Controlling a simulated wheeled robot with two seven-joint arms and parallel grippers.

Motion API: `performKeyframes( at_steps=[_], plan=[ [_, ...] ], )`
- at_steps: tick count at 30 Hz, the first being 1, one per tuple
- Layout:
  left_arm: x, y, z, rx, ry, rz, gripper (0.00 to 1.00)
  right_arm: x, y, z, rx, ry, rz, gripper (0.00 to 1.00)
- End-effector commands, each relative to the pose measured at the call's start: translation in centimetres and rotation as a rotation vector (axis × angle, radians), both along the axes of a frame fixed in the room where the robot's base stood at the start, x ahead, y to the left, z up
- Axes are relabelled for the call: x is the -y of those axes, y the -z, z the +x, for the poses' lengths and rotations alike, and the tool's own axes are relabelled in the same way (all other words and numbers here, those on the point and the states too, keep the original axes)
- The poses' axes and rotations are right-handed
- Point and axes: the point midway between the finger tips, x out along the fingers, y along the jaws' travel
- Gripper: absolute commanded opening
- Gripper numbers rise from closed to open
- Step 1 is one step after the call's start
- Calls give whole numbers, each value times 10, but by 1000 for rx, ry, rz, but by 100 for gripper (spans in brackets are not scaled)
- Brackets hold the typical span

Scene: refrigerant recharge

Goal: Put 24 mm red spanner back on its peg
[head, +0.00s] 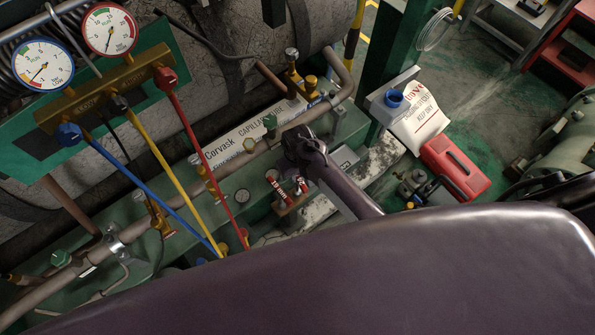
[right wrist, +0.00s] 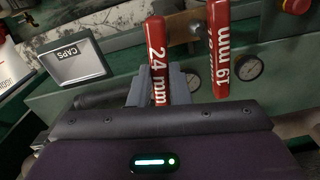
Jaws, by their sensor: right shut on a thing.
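The 24 mm red spanner (right wrist: 157,60) stands between the grey fingers of my right gripper (right wrist: 160,88) in the right wrist view, its white marking facing the camera. In the head view my right gripper (head: 303,148) is beside the brown rack, and the red handle (head: 301,185) shows just below it. The 19 mm red spanner (right wrist: 219,50) is next to it at the brown rack (right wrist: 183,27). The pegs are hidden, and I cannot tell whether the 24 mm spanner touches its peg. My left gripper is not in view.
A CAPS tray (right wrist: 75,63) is beside the gripper. Small dial gauges (right wrist: 248,67) sit on the green panel behind. Blue, yellow and red hoses (head: 205,150) run down from the manifold to the left. Pipes and valves (head: 300,80) lie behind the gripper.

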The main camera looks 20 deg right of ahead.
Motion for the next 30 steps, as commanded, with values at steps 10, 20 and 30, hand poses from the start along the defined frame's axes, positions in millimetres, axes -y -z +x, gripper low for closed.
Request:
performKeyframes(
  at_steps=[10, 20, 30],
  plan=[
    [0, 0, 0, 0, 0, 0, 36, 0, 8, 1, 2, 0, 0, 21],
    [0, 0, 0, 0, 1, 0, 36, 0, 8, 0, 1, 0, 0, 42],
    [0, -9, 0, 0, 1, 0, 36, 0, -22, 0, 4, 0, 1, 42]
  ],
)
